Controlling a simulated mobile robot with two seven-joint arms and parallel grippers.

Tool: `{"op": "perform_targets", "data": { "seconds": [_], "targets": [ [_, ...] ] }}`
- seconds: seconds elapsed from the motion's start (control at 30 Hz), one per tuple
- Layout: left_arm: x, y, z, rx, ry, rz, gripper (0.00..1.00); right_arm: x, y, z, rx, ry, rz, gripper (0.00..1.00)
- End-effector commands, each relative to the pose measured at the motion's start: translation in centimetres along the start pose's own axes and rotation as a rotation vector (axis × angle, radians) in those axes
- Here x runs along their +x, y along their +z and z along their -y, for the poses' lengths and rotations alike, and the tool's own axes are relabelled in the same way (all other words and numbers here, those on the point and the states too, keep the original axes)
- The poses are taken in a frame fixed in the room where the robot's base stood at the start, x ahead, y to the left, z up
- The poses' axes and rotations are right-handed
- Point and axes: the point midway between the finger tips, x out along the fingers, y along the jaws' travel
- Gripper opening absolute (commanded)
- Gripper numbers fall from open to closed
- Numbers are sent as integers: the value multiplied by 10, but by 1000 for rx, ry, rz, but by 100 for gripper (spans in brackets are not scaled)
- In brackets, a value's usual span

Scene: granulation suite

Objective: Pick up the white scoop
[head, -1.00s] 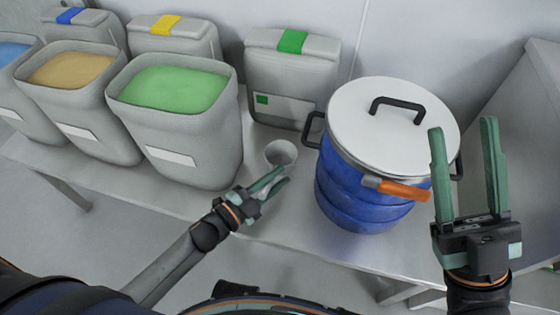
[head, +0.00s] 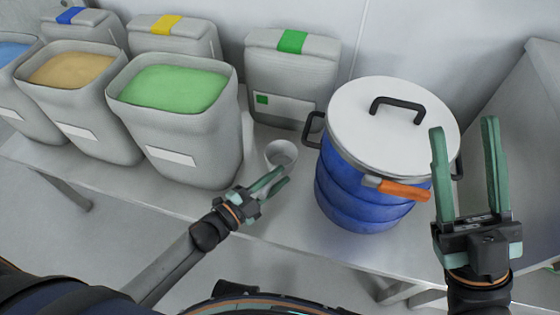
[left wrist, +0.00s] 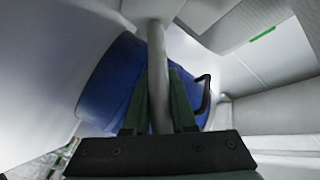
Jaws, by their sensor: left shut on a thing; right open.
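The white scoop (head: 281,153) is a small round cup beside the green-powder bin, near the middle of the head view. My left gripper (head: 272,181) is shut on its handle. In the left wrist view the grey-white handle (left wrist: 158,75) runs between the two green fingers, with the scoop's bowl (left wrist: 153,8) cut off at the top edge. I cannot tell whether the scoop touches the table. My right gripper (head: 464,135) is open and empty, in front of the blue drum's right side.
A blue drum (head: 350,205) with a white lid (head: 365,120) and an orange-handled latch (head: 403,190) stands right of the scoop. The open bin of green powder (head: 205,150) stands close on the left. A closed green-tagged bin (head: 290,75) stands behind. The table's front strip (head: 285,230) is clear.

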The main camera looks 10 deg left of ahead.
Motion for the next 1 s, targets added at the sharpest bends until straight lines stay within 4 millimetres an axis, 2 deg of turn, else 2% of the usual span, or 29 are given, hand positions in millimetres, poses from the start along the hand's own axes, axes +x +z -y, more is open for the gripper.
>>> {"op": "perform_targets", "data": {
  "seconds": [0.27, 0.43, 0.53, 0.73, 0.77, 0.8, 0.83, 1.0],
  "targets": [
    [0, -2, 3, 1, -1, -1, 0, 2, -1, 0, 0, -1, 0, 50],
    [0, -13, 16, 1, -1, -2, 0, 8, -8, -3, -8, -3, -2, 50],
    [0, -25, 30, 2, -1, -3, 0, 15, -15, -6, -22, -7, -5, 50],
    [-36, -72, 52, -2, 2, -1, 0, 36, -38, -19, -70, -5, -19, 50],
    [-42, -80, 56, -2, 2, -2, 0, 36, -28, -22, -61, 10, 30, 50],
    [-50, -88, 59, -3, 3, 0, 0, 30, -4, -23, -39, 26, 129, 50],
    [-55, -88, 55, -4, 2, 2, 0, 24, 12, -21, -24, 30, 181, 50],
    [-82, -108, 55, -3, 1, 1, 0, 4, 62, -16, 43, 47, 399, 50]
  ]
}}
